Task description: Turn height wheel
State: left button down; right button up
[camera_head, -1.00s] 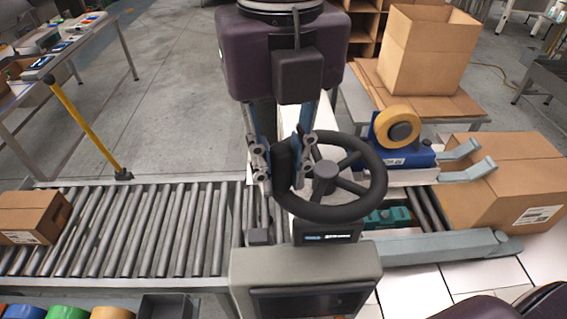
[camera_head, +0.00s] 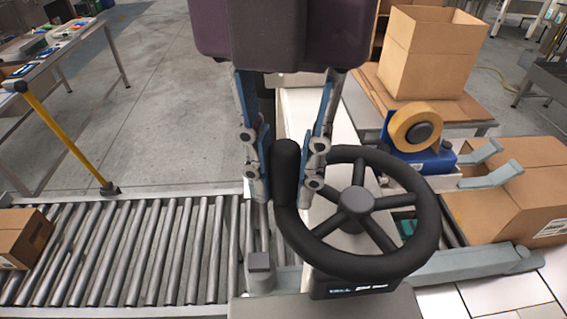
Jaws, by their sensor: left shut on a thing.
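The height wheel (camera_head: 423,215) is a black ring with several spokes and a round hub, mounted tilted on a grey post in the middle of the view. An upright black handle knob (camera_head: 286,172) stands on its left rim. My left gripper (camera_head: 286,180) comes down from the top of the picture, its blue and grey fingers on both sides of the knob, shut on it. The gripper hides part of the wheel's far left rim. My right gripper is not in view.
A roller conveyor (camera_head: 138,250) runs left, with a cardboard box (camera_head: 22,238) at its far left. A blue tape dispenser (camera_head: 434,160) and an open carton (camera_head: 428,55) are behind right. Another box (camera_head: 510,208) lies right. A yellow post (camera_head: 62,138) stands behind the conveyor.

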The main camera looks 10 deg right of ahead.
pick_arm(q)
jog(key=shift+w+m, duration=0.25)
jog(key=shift+m, duration=0.15)
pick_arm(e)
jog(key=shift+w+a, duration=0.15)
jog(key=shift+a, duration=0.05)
pick_arm(q)
jog(key=c, duration=1.8)
grip_release()
jog(key=shift+o, duration=0.2)
jog(key=shift+w, duration=0.1)
jog(key=shift+d+r, duration=0.1)
jog(key=shift+r, duration=5.95)
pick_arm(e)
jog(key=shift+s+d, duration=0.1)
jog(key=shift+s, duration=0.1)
